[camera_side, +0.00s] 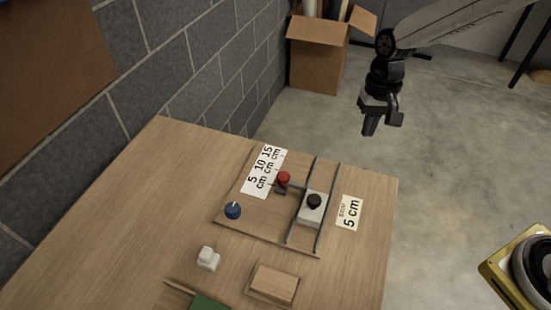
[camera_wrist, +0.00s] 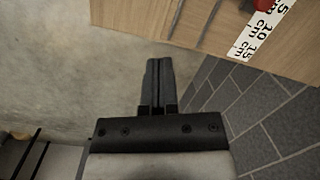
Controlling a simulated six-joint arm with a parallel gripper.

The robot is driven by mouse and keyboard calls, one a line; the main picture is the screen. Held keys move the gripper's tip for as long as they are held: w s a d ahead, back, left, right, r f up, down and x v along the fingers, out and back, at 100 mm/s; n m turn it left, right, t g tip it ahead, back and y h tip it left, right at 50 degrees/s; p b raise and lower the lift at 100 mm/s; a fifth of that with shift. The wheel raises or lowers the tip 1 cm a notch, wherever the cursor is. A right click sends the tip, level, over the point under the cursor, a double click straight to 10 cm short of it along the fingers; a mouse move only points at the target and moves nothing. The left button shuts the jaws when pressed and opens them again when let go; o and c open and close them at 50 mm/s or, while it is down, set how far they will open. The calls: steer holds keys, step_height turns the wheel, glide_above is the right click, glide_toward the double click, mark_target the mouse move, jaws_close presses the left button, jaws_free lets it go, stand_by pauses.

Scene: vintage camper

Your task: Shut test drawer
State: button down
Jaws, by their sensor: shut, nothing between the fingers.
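A white block with a black knob (camera_side: 312,207) sits between two dark rails on a wooden board (camera_side: 262,226) on the table. It looks like the sliding test drawer, but I cannot tell for sure. A card reading 5 cm (camera_side: 349,212) lies to its right, and a red knob (camera_side: 283,178) stands to its left. My gripper (camera_side: 370,128) hangs in the air beyond the table's far right corner, well apart from the block. In the wrist view my gripper's fingers (camera_wrist: 159,62) are together and empty over the floor. The block is not visible there.
The wooden table (camera_side: 150,190) also holds a strip marked 5, 10, 15 cm (camera_side: 264,171), a blue knob (camera_side: 233,210), a white piece (camera_side: 208,258) and a wooden block (camera_side: 273,284). A grey block wall (camera_side: 200,65) runs along the left. A cardboard box (camera_side: 318,55) stands behind.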

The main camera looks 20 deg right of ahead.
steer(key=w+a+m+g+y, duration=0.1)
steer(key=w+a+m+g, duration=0.1)
steer(key=w+a, duration=0.3)
steer(key=a+f+g, duration=0.1)
steer(key=a, duration=0.2)
steer(key=shift+a, duration=0.2)
glide_toward(307, 215)
steer(key=w+d+f, duration=0.4)
steer(key=f, duration=0.1)
steer(key=shift+w+d, duration=0.1)
steer(key=shift+d, duration=0.05)
steer(key=shift+s+a+r, duration=0.1)
steer(key=shift+s+a, duration=0.3)
steer(key=shift+s, duration=0.2)
steer(key=shift+s+a+r, duration=0.1)
steer(key=shift+s+a, duration=0.25)
steer(key=shift+s, duration=0.2)
steer(key=shift+s+a, duration=0.2)
steer(key=shift+s, duration=0.2)
steer(key=shift+s+a, duration=2.15)
